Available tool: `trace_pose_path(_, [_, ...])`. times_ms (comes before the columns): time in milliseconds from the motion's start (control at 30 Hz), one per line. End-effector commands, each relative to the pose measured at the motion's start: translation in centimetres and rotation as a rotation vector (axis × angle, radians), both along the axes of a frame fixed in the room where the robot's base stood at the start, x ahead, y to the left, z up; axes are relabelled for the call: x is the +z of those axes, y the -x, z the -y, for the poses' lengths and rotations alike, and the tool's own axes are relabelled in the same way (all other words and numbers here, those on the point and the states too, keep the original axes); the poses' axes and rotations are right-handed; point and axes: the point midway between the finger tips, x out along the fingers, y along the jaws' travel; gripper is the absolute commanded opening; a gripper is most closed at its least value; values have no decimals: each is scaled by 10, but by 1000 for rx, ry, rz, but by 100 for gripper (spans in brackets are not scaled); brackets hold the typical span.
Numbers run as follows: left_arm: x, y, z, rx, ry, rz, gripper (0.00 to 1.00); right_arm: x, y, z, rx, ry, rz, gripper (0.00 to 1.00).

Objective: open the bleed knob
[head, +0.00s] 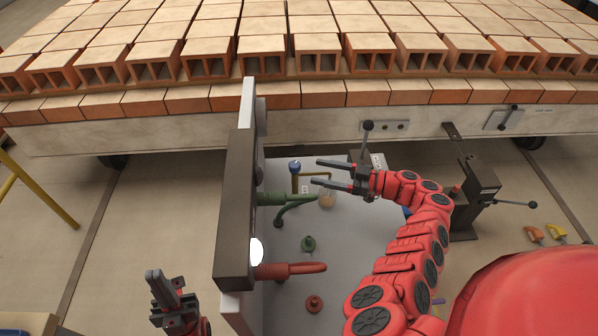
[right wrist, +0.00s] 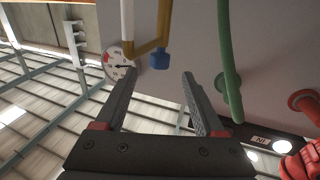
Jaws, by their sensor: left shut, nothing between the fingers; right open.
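A small blue knob (head: 295,166) sits on a thin yellow pipe, beside the upright dark panel. In the right wrist view the blue knob (right wrist: 160,59) hangs at the pipe's bend, ahead of and between my open fingers. No label on it is readable. My right gripper (head: 317,172) is open and empty, its fingers pointing left toward the knob with a gap between. It also shows in the right wrist view (right wrist: 158,76). My left gripper (head: 163,287) is shut and empty at the lower left, left of the panel and far from the knob.
A round gauge (right wrist: 118,66) is close to my finger. A brick-loaded car (head: 180,133) spans the back. A dark lever stand (head: 474,190) is at right.

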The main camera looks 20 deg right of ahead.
Motion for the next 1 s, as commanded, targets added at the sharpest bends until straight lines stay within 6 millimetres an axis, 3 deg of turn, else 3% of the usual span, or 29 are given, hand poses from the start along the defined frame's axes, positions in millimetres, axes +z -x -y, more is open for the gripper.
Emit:
trace_pose_path(133, [-18, 0, 0, 0, 0, 0, 0, -5, 16, 30, -3, 0, 1, 71])
trace_pose_path(333, [-26, 0, 0, 0, 0, 0, 0, -2, 28, 51, 0, 1, 2, 71])
trace_pose_path(1000, [-21, 0, 0, 0, 0, 0, 0, 5, 31, 55, 1, 0, -1, 71])
